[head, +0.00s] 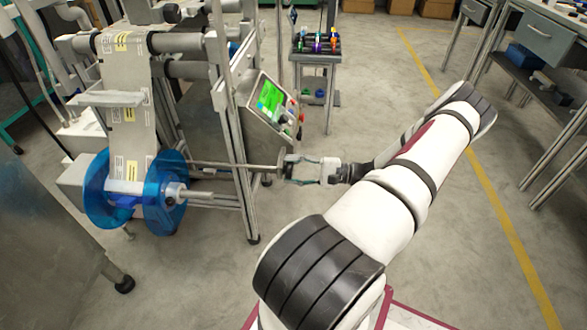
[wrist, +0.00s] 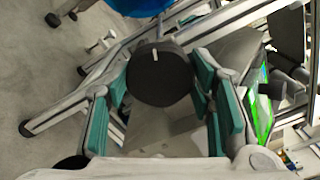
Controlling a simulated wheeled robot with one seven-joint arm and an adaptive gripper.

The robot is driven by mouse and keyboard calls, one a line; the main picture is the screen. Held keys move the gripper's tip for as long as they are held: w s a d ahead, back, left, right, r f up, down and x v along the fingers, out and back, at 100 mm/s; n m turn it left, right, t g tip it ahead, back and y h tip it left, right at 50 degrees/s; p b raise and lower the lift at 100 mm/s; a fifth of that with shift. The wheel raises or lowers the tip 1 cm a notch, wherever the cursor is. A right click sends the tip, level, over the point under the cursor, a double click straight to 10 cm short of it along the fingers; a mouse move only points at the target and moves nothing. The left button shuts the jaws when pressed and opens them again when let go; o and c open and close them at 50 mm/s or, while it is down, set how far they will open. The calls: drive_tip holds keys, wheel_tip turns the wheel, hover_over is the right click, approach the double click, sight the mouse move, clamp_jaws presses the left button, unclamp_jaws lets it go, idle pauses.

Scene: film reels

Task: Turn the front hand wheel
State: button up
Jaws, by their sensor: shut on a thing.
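The front hand wheel (wrist: 160,75) is a dark round knob with a short white mark near its upper middle, in the wrist view. In the head view it sits at the end of a horizontal metal shaft (head: 235,166) on the machine and is mostly hidden by my gripper (head: 305,168). In the wrist view my gripper (wrist: 163,100) has its teal-padded fingers on the left and right sides of the knob, closed on it. The arm reaches in from the right.
A blue reel (head: 165,192) with printed web stands left on the machine. A green-lit control screen (head: 270,98) is just above my gripper. A small cart with coloured bottles (head: 316,45) stands behind. A workbench (head: 550,30) is at right; the floor between is clear.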

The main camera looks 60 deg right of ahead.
drive_tip(key=n, duration=0.4)
drive_tip(key=shift+n, duration=0.4)
idle(0.4)
drive_tip(key=o, duration=1.2)
drive_tip(key=shift+c, duration=0.2)
drive_tip(key=v, duration=1.2)
drive_tip(key=shift+a, duration=0.1)
